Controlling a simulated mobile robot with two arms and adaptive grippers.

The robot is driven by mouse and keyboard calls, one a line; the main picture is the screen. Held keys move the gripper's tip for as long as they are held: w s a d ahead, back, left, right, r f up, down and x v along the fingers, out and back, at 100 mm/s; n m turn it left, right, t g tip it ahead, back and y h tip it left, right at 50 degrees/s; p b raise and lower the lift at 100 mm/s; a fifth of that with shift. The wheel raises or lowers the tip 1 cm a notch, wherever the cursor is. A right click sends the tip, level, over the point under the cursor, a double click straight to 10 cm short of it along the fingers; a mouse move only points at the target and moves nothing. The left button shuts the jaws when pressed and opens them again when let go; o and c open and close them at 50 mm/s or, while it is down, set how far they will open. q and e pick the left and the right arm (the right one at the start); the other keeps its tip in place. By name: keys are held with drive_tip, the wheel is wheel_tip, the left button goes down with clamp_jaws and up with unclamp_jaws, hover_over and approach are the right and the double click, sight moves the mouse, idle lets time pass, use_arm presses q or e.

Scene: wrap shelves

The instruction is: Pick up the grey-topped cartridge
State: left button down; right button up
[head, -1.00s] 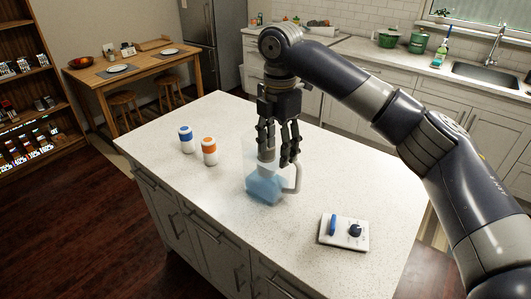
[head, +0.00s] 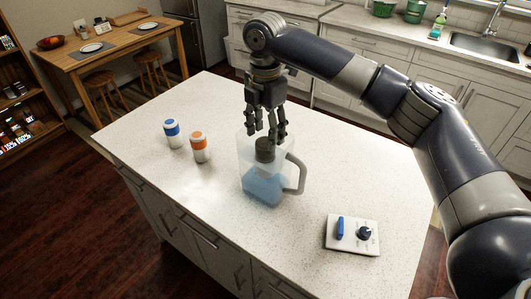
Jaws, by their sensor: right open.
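The grey-topped cartridge (head: 265,150) sits upright in the upper part of a clear pitcher (head: 247,172) on the island counter, seen through its wall. The pitcher has a pale handle on its right side and blue-tinted contents at the bottom. My right gripper (head: 266,136) points down directly over the pitcher's mouth, its fingers spread around and just above the cartridge's top. It is open; whether a finger touches the cartridge cannot be told. My left gripper is not in view.
A blue-banded canister (head: 173,133) and an orange-banded canister (head: 200,147) stand left of the pitcher. A small white panel (head: 340,247) with a blue lever and dark knob lies at the front right. The rest of the island counter (head: 190,195) is clear.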

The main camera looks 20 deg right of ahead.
sight(266, 141)
drive_tip(key=shift+w+f, duration=0.1)
drive_tip(key=shift+f, duration=0.25)
wheel_tip(266, 141, down, 5)
drive_tip(key=shift+d+r+p, duration=0.1)
drive_tip(key=shift+d+p, duration=0.05)
drive_tip(key=shift+p, duration=1.1)
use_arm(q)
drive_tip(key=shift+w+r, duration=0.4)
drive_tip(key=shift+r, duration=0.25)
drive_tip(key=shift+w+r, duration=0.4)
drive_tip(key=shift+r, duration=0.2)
use_arm(e)
drive_tip(key=c, duration=0.9)
